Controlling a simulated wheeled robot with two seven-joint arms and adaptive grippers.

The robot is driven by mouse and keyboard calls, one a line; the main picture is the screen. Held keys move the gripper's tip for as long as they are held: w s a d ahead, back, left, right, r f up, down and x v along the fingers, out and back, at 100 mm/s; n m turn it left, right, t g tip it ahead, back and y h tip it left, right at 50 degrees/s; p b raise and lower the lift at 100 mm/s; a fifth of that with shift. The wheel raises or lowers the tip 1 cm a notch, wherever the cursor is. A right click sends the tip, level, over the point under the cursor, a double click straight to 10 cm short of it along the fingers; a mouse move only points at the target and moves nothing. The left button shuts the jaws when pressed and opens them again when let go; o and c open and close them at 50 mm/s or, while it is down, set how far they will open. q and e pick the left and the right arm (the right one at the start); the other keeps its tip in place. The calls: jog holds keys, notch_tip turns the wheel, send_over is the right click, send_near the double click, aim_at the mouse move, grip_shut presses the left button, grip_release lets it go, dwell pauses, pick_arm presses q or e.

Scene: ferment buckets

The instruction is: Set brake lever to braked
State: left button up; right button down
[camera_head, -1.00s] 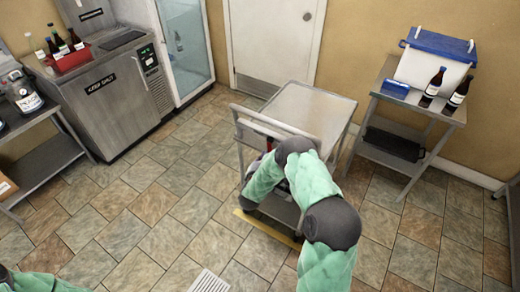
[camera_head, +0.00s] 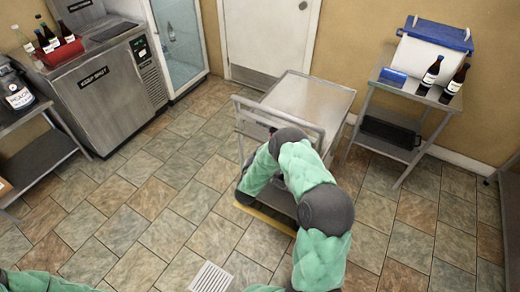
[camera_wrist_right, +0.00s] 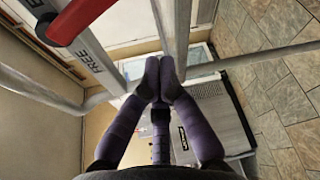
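The brake lever (camera_wrist_right: 82,14) has a red grip and shows at the top left of the right wrist view. It is beside a pale plate (camera_wrist_right: 88,62) marked "FREE". My right gripper (camera_wrist_right: 161,68) has its purple fingertips together, with nothing seen between them. It is below and right of the red grip in that picture, apart from it, near metal posts. In the head view the steel cart (camera_head: 312,100) stands mid-floor, and my right arm covers part of its handle side and hides the lever and right gripper. My left gripper is not in view; only sleeve shows.
A steel side table (camera_head: 408,88) with dark bottles stands right of the cart. A steel cabinet (camera_head: 112,92) with a red crate (camera_head: 60,52) stands left, next to a glass-door fridge (camera_head: 180,45). A floor grate (camera_head: 212,277) lies in front. The tiled floor left of the cart is clear.

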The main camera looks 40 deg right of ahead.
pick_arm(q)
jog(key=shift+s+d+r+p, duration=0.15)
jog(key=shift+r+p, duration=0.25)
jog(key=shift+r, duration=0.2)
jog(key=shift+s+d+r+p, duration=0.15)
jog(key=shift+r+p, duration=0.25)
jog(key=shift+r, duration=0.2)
pick_arm(e)
jog(key=v, duration=0.8)
jog(key=shift+s+d+r, duration=0.25)
jog(key=shift+s+d, duration=0.05)
jog(key=shift+d, duration=0.05)
